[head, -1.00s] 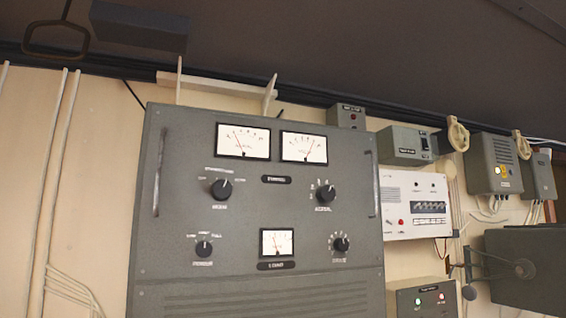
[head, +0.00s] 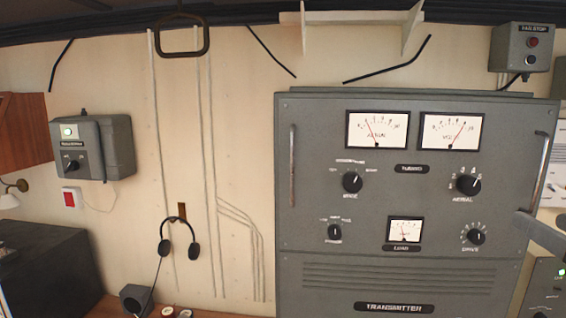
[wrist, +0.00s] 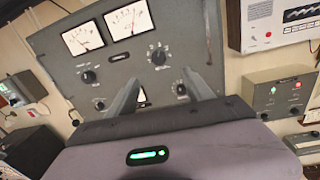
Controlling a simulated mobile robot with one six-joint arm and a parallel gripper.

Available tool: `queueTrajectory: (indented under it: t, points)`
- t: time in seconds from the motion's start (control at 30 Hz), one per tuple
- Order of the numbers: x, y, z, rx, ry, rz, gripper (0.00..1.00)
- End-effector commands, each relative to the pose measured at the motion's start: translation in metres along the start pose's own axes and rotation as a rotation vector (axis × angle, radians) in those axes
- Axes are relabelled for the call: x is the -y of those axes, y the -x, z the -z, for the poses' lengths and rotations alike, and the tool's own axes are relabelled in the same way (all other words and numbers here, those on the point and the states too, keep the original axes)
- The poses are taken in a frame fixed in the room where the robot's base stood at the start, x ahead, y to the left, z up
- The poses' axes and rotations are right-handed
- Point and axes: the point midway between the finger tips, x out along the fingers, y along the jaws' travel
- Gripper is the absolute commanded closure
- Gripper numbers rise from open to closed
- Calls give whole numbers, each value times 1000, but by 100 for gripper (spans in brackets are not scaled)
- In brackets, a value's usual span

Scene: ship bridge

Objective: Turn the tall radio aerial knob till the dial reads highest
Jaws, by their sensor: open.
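The grey transmitter cabinet (head: 345,235) fills the right half of the head view. Its aerial knob (head: 468,184), black with a ring of marks, sits at the upper right of the panel; it also shows in the wrist view (wrist: 159,56). The top left dial (head: 377,130), which seems labelled aerial, has its needle left of the middle; it also shows in the wrist view (wrist: 82,38). My gripper (wrist: 162,75) is open and empty, its two fingers pointing at the panel below the aerial knob. I see no contact with the knob.
Another dial (head: 450,132), a small load dial (head: 404,230) and a drive knob (head: 476,236) share the panel. A handle (head: 540,167) stands out on its right side. Headphones (head: 177,240) hang on the left wall. A grey box with lights (wrist: 284,92) is at right in the wrist view.

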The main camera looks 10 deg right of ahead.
Motion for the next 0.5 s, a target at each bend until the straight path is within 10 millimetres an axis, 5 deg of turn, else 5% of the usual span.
queueTrajectory:
  t: [0.5]
  points:
    - [-2, -136, 2, -4, -2, -6, 40]
